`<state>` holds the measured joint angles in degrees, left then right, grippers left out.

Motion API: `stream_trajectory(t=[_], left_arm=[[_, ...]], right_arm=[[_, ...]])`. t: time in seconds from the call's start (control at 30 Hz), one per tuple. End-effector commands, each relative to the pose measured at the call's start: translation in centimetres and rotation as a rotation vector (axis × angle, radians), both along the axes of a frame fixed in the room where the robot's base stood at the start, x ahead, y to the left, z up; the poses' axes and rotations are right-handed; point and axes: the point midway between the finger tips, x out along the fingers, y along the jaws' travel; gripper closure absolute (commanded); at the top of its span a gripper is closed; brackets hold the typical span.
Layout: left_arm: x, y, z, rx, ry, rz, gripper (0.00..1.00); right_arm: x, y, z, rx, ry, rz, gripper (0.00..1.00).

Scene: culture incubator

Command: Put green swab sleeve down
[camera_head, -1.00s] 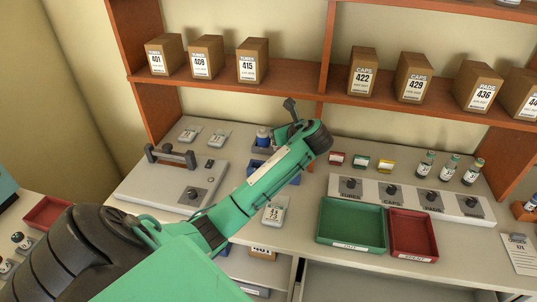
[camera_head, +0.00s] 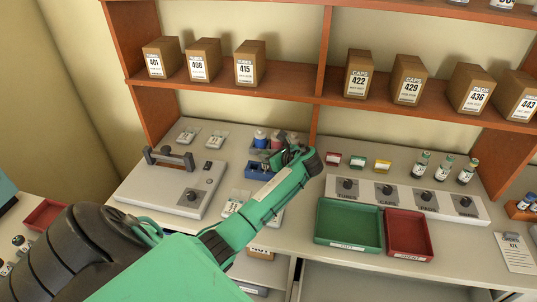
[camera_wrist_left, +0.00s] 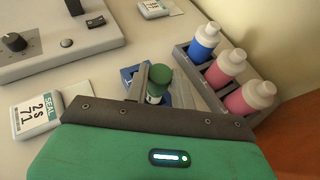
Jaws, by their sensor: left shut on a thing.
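The green swab sleeve (camera_wrist_left: 159,77), with a green top and a pale label below, stands between the fingers of my left gripper (camera_wrist_left: 160,88) in the left wrist view. The gripper is shut on it. In the head view my left gripper (camera_head: 286,157) is at the back of the bench, and the sleeve cannot be made out there. A blue holder (camera_head: 258,171) lies just by the gripper. It also shows in the left wrist view (camera_wrist_left: 131,76), partly hidden by the fingers. I cannot tell whether the sleeve touches it. My right gripper is not in view.
A grey rack (camera_wrist_left: 197,88) with one blue and two pink bottles stands close beside the gripper. A grey device (camera_head: 166,190) is to the left. A green tray (camera_head: 349,243) and a red tray (camera_head: 409,254) are at front right. Shelf boards (camera_head: 318,99) hang above.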

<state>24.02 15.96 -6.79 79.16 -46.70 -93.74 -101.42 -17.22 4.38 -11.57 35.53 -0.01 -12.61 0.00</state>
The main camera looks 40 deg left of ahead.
Motion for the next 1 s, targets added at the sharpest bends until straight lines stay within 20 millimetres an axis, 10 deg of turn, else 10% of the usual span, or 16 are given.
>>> stream_trajectory(t=[0.33, 0.37, 0.47, 1.0], left_arm=[[0.0, 0.0, -0.3, 0.0, -0.001, 0.0, 1.0], [0.0, 0.0, -0.4, 0.0, -0.001, 0.0, 0.71], [0.0, 0.0, -0.4, 0.0, -0.002, -0.001, 0.54], [-0.1, -2.8, 1.1, -0.001, -0.005, -0.004, 0.54]], right_arm=[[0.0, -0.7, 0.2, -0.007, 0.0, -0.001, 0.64], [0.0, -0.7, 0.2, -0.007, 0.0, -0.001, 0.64], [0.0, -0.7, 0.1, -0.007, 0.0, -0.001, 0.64], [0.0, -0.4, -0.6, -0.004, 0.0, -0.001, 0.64]])
